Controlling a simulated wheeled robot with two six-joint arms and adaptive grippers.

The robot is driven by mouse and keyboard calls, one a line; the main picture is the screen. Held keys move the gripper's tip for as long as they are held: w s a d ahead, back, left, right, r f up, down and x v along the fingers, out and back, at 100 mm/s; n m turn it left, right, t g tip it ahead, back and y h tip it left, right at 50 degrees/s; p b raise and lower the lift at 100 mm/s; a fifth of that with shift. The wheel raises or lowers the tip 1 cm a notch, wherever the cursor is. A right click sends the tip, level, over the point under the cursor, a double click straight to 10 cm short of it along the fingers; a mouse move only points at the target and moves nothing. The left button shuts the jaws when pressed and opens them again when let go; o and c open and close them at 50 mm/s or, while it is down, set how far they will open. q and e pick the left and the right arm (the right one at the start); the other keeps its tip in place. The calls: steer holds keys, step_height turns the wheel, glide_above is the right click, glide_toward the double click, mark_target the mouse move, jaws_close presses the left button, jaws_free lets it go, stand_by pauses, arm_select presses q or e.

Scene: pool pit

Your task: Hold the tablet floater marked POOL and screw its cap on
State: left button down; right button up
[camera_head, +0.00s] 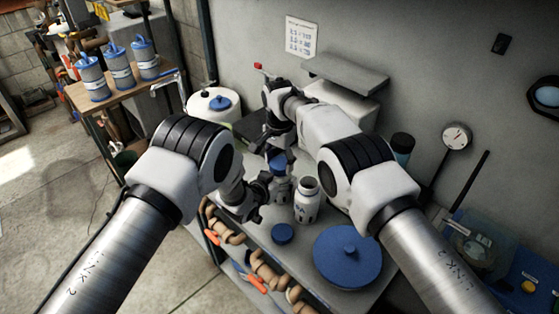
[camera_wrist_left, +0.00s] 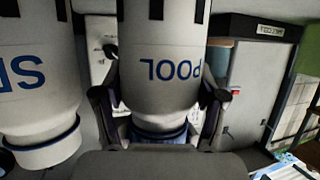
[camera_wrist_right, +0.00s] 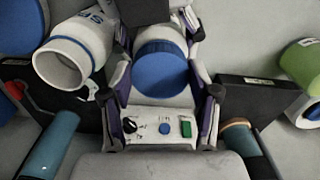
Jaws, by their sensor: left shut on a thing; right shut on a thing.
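The white floater marked POOL (camera_wrist_left: 172,70) stands between the fingers of my left gripper (camera_wrist_left: 158,108), which is shut on its body. It is small and partly hidden behind the arms in the head view (camera_head: 279,187). A blue cap (camera_wrist_right: 161,70) is at its top, between the fingers of my right gripper (camera_wrist_right: 164,98), which is shut on it from above. The cap's lower edge also shows in the left wrist view (camera_wrist_left: 158,131). I cannot tell how far the cap is seated on the neck.
Another white floater (camera_head: 307,204), open at the top, stands close to the right. A loose blue cap (camera_head: 283,233) and a large blue lid (camera_head: 347,258) lie on the bench's front part. A white tub (camera_head: 213,106) stands behind.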

arm_select(q)
steer(key=shift+s+f, duration=0.15)
steer(key=shift+f, duration=0.1)
arm_select(e)
steer(key=o, duration=0.9)
arm_select(q)
steer(key=shift+c, duration=1.1)
jaws_free()
steer(key=shift+o, duration=1.1)
steer(key=shift+w, duration=0.2)
arm_select(e)
step_height(320, 180, up, 12)
arm_select(q)
steer(key=shift+r, duration=0.15)
